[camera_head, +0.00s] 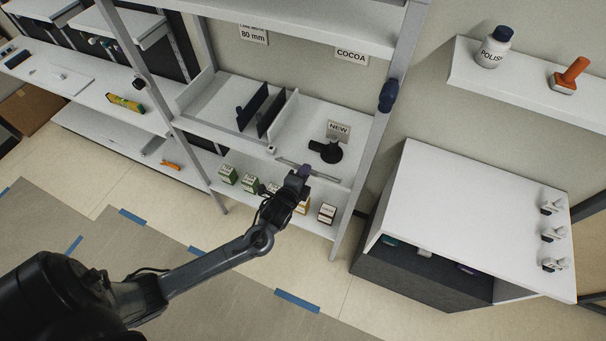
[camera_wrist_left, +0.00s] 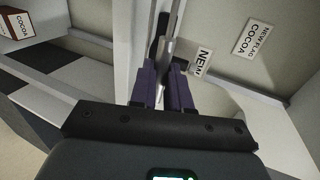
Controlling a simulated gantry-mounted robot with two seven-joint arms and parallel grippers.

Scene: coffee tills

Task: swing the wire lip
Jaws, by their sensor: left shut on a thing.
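The wire lip (camera_head: 287,162) is a thin grey bar along the front edge of the middle shelf in the head view. My left gripper (camera_head: 304,172) is at this edge, with its purple fingers around part of the bar. In the left wrist view, the purple fingers of the left gripper (camera_wrist_left: 162,88) are shut on the grey wire lip (camera_wrist_left: 167,52), which runs away between them. The fingers hide the gripped part. Whether the lip is upright or tilted is hard to tell. My right gripper is in neither view.
A black round-headed tool (camera_head: 327,151) lies behind the lip, before a NEW card (camera_head: 339,130). Dark upright dividers (camera_head: 252,107) stand left. Several small boxes (camera_head: 327,213) line the shelf below. A shelf post (camera_head: 366,165) rises at right, beside a white counter (camera_head: 470,205).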

